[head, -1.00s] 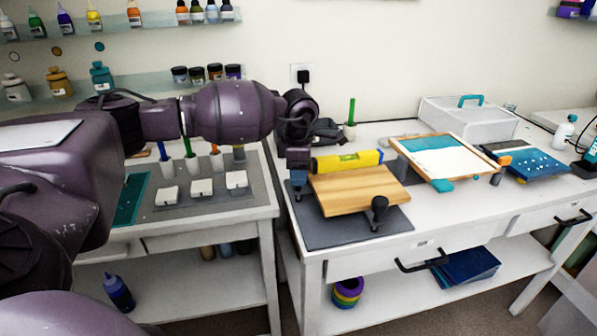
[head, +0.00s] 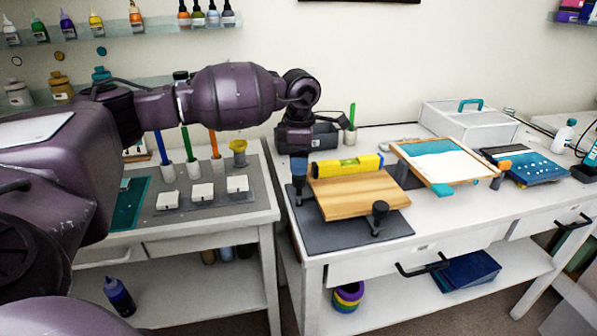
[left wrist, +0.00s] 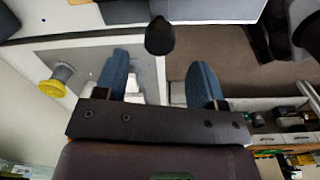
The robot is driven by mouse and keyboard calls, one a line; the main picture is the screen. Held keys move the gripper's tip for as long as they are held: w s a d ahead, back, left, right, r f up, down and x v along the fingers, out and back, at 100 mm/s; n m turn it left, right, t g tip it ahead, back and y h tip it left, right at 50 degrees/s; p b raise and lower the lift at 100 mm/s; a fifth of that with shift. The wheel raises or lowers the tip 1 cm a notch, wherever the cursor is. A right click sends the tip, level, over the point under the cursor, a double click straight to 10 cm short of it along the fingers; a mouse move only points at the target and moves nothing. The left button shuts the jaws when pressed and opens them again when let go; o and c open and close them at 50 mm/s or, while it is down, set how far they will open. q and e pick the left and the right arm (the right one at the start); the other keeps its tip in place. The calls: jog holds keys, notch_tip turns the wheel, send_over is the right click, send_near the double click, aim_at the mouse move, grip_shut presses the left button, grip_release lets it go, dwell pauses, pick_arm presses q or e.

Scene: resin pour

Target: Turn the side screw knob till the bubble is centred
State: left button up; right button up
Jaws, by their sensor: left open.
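A wooden board (head: 350,196) stands on a dark grey mat (head: 320,234), with a yellow spirit level (head: 346,165) along its back edge. The level's bubble is too small to read. One black screw knob (head: 379,209) is at the board's front; another dark knob (head: 298,188) stands at its left side. My left gripper (head: 299,172) is above the left-side knob, pointing down, with blue fingers. In the left wrist view a black knob (left wrist: 160,37) shows beyond the gap between the open, empty fingers (left wrist: 158,62). My right gripper is out of view.
A framed teal-and-white panel (head: 440,160) lies to the right of the board. White blocks (head: 202,192) and cups are on the left table, across a gap.

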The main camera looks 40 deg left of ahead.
pick_arm(q)
jog(key=shift+s+r, duration=0.1)
jog(key=shift+r, duration=2.45)
